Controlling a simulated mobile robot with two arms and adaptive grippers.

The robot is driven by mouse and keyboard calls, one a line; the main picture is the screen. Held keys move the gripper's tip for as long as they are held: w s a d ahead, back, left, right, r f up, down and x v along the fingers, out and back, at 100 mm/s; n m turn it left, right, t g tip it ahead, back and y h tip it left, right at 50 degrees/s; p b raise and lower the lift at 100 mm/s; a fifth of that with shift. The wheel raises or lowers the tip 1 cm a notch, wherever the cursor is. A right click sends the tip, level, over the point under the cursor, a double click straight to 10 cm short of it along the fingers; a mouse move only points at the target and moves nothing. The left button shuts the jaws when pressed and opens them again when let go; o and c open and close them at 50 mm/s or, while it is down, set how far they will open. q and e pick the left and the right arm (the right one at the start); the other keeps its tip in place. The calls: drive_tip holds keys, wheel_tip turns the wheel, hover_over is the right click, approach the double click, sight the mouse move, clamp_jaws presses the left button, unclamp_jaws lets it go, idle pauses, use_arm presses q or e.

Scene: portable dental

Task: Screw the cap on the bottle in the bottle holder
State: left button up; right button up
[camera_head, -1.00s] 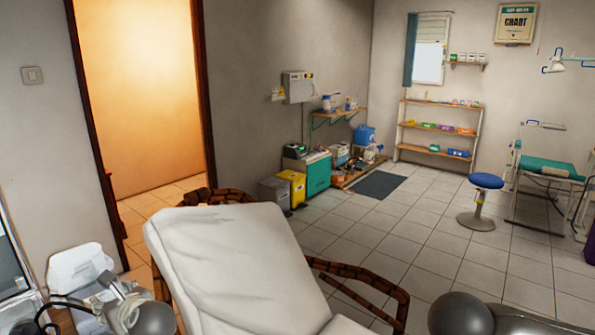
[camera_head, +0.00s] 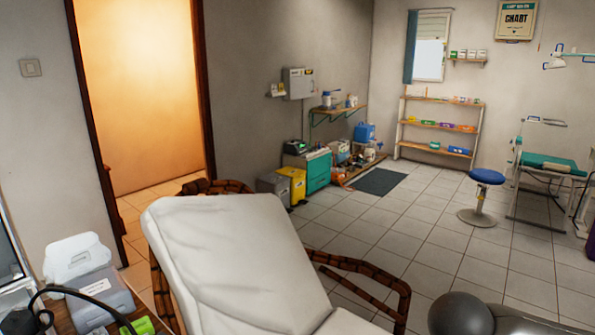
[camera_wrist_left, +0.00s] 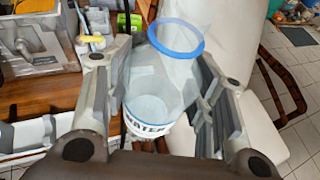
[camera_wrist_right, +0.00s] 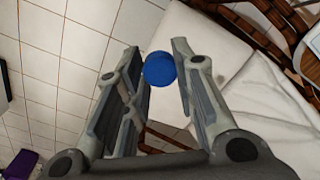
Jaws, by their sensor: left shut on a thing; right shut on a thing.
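In the left wrist view, a clear bottle (camera_wrist_left: 152,85) with a blue ring (camera_wrist_left: 176,36) at its open mouth and a "WATER" label sits between the fingers of my left gripper (camera_wrist_left: 153,62), which is shut on it. The bottle looks tilted in that view. In the right wrist view, my right gripper (camera_wrist_right: 157,62) is shut on a round blue cap (camera_wrist_right: 160,70) at its fingertips. The cap is apart from the bottle. I cannot make out the bottle holder. Neither gripper's fingers show in the head view.
A white reclining chair (camera_head: 235,255) with brown woven arms fills the near middle. A wooden side table (camera_head: 62,322) with a white-lidded grey box (camera_head: 95,285) and a green item (camera_head: 138,326) is at the lower left. The tiled floor (camera_head: 400,230) beyond the chair is open.

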idle(0.3)
use_arm(q)
drive_tip(key=w+d+f+m+t+h, duration=0.1)
drive_tip(key=w+d+f+m+h, duration=0.1)
drive_tip(key=d+m+h, duration=0.6)
drive_tip(key=d+h, duration=0.1)
drive_tip(key=d, duration=0.5)
drive_tip(key=shift+t, duration=0.3)
use_arm(e)
drive_tip(key=w+a+r+n, duration=0.1)
drive_tip(key=w+a+r, duration=0.2)
drive_tip(key=a+r, duration=0.5)
drive_tip(key=w+a+r+n, duration=0.2)
drive_tip(key=a+r, duration=0.6)
drive_tip(key=a, duration=0.8)
drive_tip(key=shift+w+r, duration=0.25)
drive_tip(key=shift+w, duration=0.15)
drive_tip(key=shift+f, duration=2)
